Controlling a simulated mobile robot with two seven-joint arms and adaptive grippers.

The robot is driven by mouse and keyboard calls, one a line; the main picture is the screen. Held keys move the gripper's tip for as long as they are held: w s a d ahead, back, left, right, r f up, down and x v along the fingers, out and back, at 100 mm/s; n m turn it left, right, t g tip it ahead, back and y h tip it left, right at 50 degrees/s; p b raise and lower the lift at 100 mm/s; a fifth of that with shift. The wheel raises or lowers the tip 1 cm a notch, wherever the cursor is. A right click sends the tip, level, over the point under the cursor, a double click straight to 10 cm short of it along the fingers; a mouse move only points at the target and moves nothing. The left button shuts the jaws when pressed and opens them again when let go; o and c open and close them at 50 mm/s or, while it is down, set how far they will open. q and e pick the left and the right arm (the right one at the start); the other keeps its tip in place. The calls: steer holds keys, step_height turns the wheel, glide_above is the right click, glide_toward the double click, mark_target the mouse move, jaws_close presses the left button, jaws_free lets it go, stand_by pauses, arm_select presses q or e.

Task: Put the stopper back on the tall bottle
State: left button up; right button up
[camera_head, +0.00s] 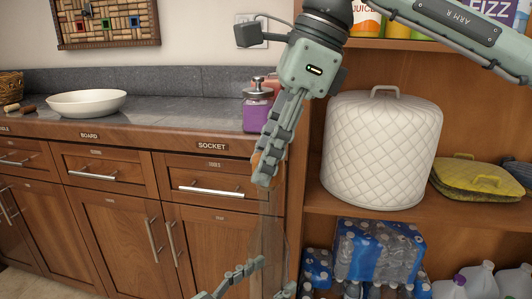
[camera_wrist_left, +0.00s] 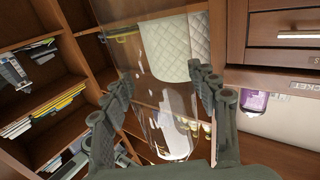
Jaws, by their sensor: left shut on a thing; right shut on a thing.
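The tall bottle (camera_head: 268,232) is clear and stands upright in the lower middle of the head view, in front of the cabinet. My left gripper (camera_head: 268,279) is shut around its lower part. In the left wrist view the see-through bottle (camera_wrist_left: 165,100) lies between the fingers of my left gripper (camera_wrist_left: 162,80). My right gripper (camera_head: 266,170) points down from above and is shut on the orange-brown stopper (camera_head: 257,163), mostly hidden by the fingers. The stopper is at the bottle's top end. I cannot tell whether it touches the mouth or sits in it.
A purple bottle (camera_head: 258,112) stands on the counter (camera_head: 190,115) behind my right gripper, with a white bowl (camera_head: 87,103) further left. On the right, shelves hold a white quilted cover (camera_head: 380,150), yellow folded pads (camera_head: 470,180) and packs of bottled water (camera_head: 375,252).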

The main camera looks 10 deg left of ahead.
steer(key=shift+f, duration=0.55)
steer(key=o, duration=0.9)
steer(key=v, duration=1.2)
steer(key=shift+a+f, duration=0.1)
steer(key=shift+a, duration=0.05)
